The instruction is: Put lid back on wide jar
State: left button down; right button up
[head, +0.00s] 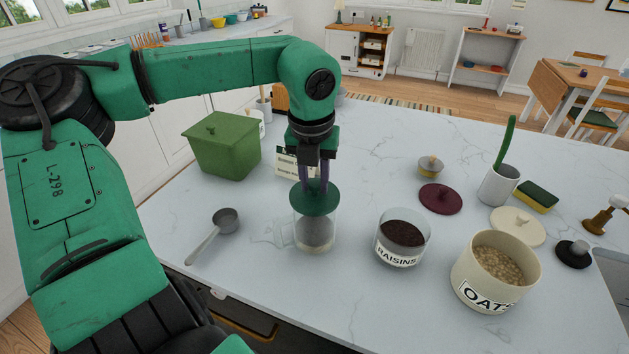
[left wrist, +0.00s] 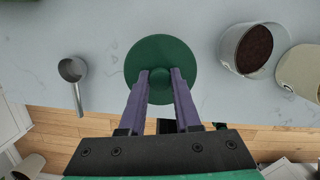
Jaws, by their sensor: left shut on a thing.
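My left gripper (head: 314,183) points down and is shut on the knob of a round green lid (head: 315,202); the left wrist view shows the fingers (left wrist: 161,75) on both sides of the knob on the lid (left wrist: 162,50). Under the lid stands a clear glass jar (head: 315,236) with grey contents. The lid covers its mouth; I cannot tell whether it touches the rim. To the right stand an open glass raisins jar (head: 401,240) and a wide, open cream oats jar (head: 470,285). A maroon lid (head: 441,199) and a cream lid (head: 518,226) lie behind them. My right gripper is not in view.
A grey scoop (head: 225,220) lies left of the glass jar. A green lidded bin (head: 226,155) and a label card (head: 290,165) stand behind. A pot with a green handle (head: 498,185), a sponge (head: 536,196) and a black stopper (head: 573,254) are at right.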

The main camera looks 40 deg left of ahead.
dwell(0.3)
pick_arm(q)
jog(key=shift+c, duration=0.3)
grip_release()
jog(key=shift+r+p, duration=2.25)
jog(key=shift+r, duration=1.35)
grip_shut()
jog(key=shift+f, duration=0.25)
